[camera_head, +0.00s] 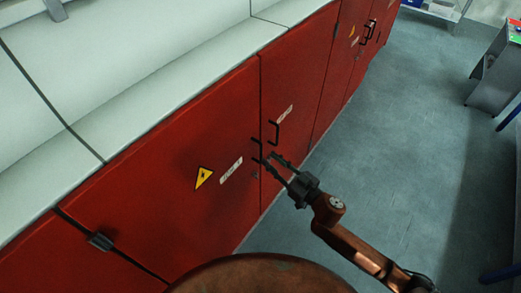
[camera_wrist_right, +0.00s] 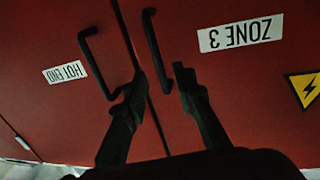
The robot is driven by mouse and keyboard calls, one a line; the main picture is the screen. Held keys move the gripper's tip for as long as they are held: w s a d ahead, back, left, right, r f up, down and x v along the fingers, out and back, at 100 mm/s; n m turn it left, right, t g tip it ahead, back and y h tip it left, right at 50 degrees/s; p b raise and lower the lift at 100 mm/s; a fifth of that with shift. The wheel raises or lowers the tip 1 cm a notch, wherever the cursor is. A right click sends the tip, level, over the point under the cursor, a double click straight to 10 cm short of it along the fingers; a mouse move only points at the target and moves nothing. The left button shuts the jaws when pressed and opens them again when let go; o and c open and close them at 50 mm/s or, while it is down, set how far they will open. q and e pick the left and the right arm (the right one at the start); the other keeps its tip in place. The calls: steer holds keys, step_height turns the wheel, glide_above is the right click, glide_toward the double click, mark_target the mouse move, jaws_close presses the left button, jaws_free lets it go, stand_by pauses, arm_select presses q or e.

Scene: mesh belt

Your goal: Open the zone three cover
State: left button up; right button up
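The red zone three cover (camera_head: 165,190) is shut, flush with the cabinet front. It has a yellow warning triangle (camera_head: 203,177) and a white label (camera_head: 231,170), which reads ZONE 3 upside down in the right wrist view (camera_wrist_right: 240,32). Its black bar handle (camera_head: 257,149) is near its right edge and also shows in the wrist view (camera_wrist_right: 155,45). My right gripper (camera_head: 266,158) is open at this handle. In the wrist view its fingertips (camera_wrist_right: 160,78) appear on either side of the handle's end; I cannot tell whether they touch it. My left gripper is not in view.
The neighbouring red door (camera_head: 295,90), labelled HOT END (camera_wrist_right: 65,72), has its own black handle (camera_head: 274,132) close beside. A pale top (camera_head: 150,75) runs above the doors. The grey floor (camera_head: 400,130) to the right is clear; a grey stand (camera_head: 495,80) is farther off.

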mark_target(261, 151)
steer(key=shift+p+x, duration=0.5)
steer(key=shift+x, duration=2.6)
jaws_close()
steer(key=shift+d, duration=0.1)
